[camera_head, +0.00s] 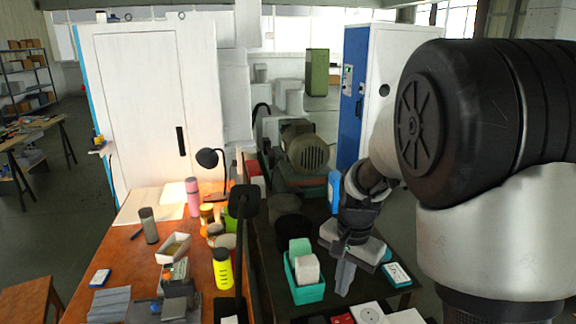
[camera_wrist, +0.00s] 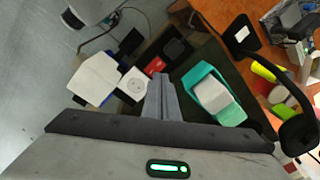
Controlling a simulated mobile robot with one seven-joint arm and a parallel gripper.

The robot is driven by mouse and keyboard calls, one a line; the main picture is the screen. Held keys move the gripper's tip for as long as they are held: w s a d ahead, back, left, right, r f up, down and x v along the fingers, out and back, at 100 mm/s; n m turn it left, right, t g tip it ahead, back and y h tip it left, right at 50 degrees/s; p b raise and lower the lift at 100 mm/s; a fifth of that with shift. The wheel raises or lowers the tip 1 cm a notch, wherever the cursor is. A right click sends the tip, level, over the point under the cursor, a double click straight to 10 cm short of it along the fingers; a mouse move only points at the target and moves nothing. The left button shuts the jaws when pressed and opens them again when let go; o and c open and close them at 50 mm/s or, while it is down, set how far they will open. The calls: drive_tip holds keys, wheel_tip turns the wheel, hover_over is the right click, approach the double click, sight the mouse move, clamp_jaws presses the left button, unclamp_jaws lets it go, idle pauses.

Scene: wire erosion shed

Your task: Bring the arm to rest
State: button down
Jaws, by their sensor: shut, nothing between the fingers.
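My gripper (camera_head: 345,278) hangs from my arm on the right side of the head view, fingers pointing down over the dark table. The fingers are together with nothing between them. In the wrist view my gripper (camera_wrist: 161,88) also shows shut and empty. Just left of it in the head view is a teal bin (camera_head: 310,293) with a white and a pale green block in it. The same bin (camera_wrist: 206,75) is right of the fingers in the wrist view. My arm covers the right part of the head view.
A blue-and-white card box (camera_head: 396,275) lies right of my gripper. A white socket plate (camera_head: 369,313) sits at the front. A black lamp (camera_head: 243,205) stands at the left, beside an orange table (camera_head: 120,255) holding a yellow bottle (camera_head: 222,270) and other items. A blue-and-white cabinet (camera_head: 353,100) stands behind.

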drive_tip(key=s+r+n+t, duration=0.4)
drive_tip(key=s+r+n, duration=0.4)
drive_tip(key=s+r, duration=0.7)
drive_tip(key=s, duration=0.4)
drive_tip(key=shift+d+r+t, duration=0.2)
drive_tip(key=shift+r+t, duration=0.1)
drive_tip(key=shift+t, duration=0.1)
